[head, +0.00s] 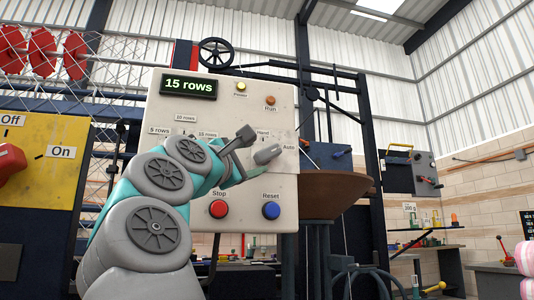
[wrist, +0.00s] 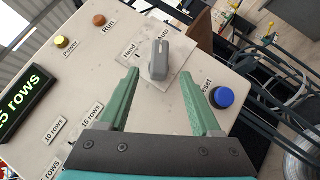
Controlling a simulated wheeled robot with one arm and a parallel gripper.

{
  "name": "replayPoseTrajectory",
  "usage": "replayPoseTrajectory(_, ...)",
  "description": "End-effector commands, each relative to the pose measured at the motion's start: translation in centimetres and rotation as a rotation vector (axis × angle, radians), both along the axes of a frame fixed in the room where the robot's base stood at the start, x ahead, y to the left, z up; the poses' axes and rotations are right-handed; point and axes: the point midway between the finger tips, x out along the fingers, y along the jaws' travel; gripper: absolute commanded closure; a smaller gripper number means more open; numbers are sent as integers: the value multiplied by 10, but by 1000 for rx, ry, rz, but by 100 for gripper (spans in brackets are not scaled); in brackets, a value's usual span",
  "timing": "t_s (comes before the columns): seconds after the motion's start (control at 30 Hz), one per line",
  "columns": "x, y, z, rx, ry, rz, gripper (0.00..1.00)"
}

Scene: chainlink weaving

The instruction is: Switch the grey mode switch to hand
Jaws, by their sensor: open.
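The grey mode switch (head: 267,153) is a lever-shaped knob on the pale control panel (head: 235,103), between the labels Hand and Auto. Its lever points to the upper right, toward Auto. In the wrist view the switch (wrist: 158,60) stands on a light plate, its marked end toward Auto and away from Hand. My gripper (wrist: 160,76) is open, with one green finger on each side of the switch's line. The switch appears at or just beyond the fingertips; I cannot tell the depth gap, and no contact shows. In the head view my gripper (head: 243,155) is just left of the switch.
A red Stop button (head: 218,208) and a blue Reset button (head: 271,211) sit below the switch. Power (head: 241,86) and Run (head: 270,100) lamps are above, with a green "15 rows" display (head: 188,85). A brown round-edged surface (head: 338,188) is close on the right.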

Motion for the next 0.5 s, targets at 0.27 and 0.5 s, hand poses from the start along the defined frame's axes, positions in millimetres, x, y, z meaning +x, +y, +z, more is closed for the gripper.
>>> replayPoseTrajectory(0.27,36,-18,19,-1,5,-5,35)
replayPoseTrajectory(0.5,56,-26,25,-4,0,-2,35)
